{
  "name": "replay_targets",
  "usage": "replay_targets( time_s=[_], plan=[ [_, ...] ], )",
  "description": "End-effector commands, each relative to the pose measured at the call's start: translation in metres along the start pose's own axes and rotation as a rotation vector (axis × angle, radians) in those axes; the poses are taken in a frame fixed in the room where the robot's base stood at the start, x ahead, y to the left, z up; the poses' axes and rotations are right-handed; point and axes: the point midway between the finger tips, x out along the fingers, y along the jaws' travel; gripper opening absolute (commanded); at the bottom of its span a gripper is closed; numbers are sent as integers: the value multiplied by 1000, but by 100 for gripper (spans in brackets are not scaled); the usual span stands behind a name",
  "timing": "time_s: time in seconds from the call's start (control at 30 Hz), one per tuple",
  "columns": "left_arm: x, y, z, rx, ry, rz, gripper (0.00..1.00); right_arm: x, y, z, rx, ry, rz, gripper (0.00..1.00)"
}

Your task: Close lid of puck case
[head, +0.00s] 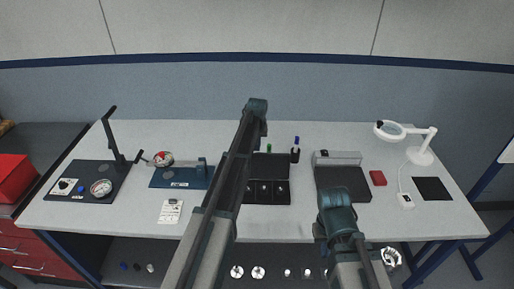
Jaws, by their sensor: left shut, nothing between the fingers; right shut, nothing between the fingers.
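The puck case (283,200) is a black case in the middle of the table. Its lid (271,166) stands raised behind the base, so the case is open. Several small pale pieces show in its dark base. My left arm reaches up across the picture and covers the left edge of the case. My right arm shows at the lower right, in front of the table. I cannot make out the fingers of either gripper in the head view.
A blue plate with a gauge (181,178) and a dark stand with dials (88,181) are on the left. A grey block with a dark pad (341,179), a red box (378,178) and a magnifier lamp (420,152) are on the right. Small bottles (295,155) stand behind the case.

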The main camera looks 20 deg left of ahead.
Motion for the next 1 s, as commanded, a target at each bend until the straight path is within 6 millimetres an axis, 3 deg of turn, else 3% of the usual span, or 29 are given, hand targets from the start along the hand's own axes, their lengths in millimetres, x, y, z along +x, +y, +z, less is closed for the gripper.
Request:
replay_targets(
  time_s=[0.03,0.1,0.3,1.0],
  plan=[
    [12,0,0,0,0,0,0,11,-1,-1,0,0,0,0],
    [-6,-1,12,0,0,0,0,-4,0,0,0,0,0,0],
    [-20,-1,29,-1,0,0,0,-13,1,1,0,0,0,0],
    [-25,0,37,-1,54,0,0,-14,1,1,0,0,0,0]
  ],
)
